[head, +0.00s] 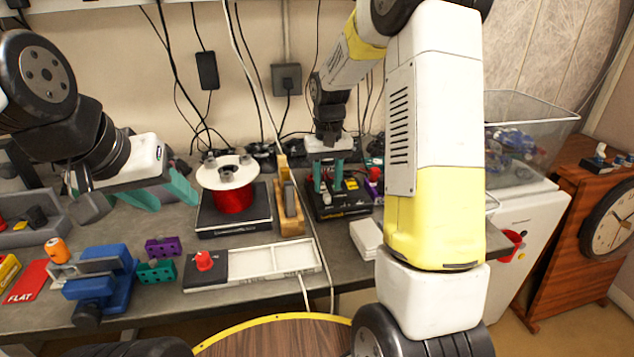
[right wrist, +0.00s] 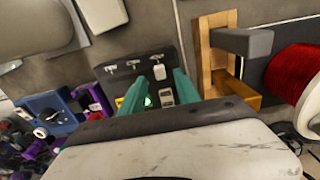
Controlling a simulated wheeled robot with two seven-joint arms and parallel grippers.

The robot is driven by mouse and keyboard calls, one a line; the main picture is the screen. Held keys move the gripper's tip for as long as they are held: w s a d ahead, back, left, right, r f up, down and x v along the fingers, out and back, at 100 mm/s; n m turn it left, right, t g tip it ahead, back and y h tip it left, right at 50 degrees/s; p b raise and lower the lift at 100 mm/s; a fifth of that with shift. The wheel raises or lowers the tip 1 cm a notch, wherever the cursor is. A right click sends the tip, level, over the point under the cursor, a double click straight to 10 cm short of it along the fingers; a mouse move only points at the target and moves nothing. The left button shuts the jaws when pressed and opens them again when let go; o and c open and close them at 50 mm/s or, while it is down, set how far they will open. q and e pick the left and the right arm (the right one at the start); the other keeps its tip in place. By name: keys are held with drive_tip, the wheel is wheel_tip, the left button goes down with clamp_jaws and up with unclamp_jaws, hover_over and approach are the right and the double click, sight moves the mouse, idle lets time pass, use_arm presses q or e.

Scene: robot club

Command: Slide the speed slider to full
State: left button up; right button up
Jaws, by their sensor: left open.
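A black control box (head: 345,205) stands on the bench under my right gripper. It also shows in the right wrist view (right wrist: 122,75), with several pale levers or knobs along its top, a green light and a grey knob (right wrist: 167,97). I cannot tell which part is the speed slider. My right gripper (head: 328,186) points down over the box; its teal fingers are apart, also in the right wrist view (right wrist: 157,84). The grey knob and green light show between them; contact cannot be told. My left gripper (head: 168,198) is open and empty above the bench at left.
A red wire spool (head: 234,200) and a wooden holder (head: 287,222) stand left of the box. A long white tray (head: 275,276) with a red knob (head: 204,260) lies in front. A blue vise (head: 103,283) is at left. My right arm hides part of the bench.

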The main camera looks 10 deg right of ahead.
sight(327, 195)
drive_tip(key=shift+f, duration=1.55)
clamp_jaws()
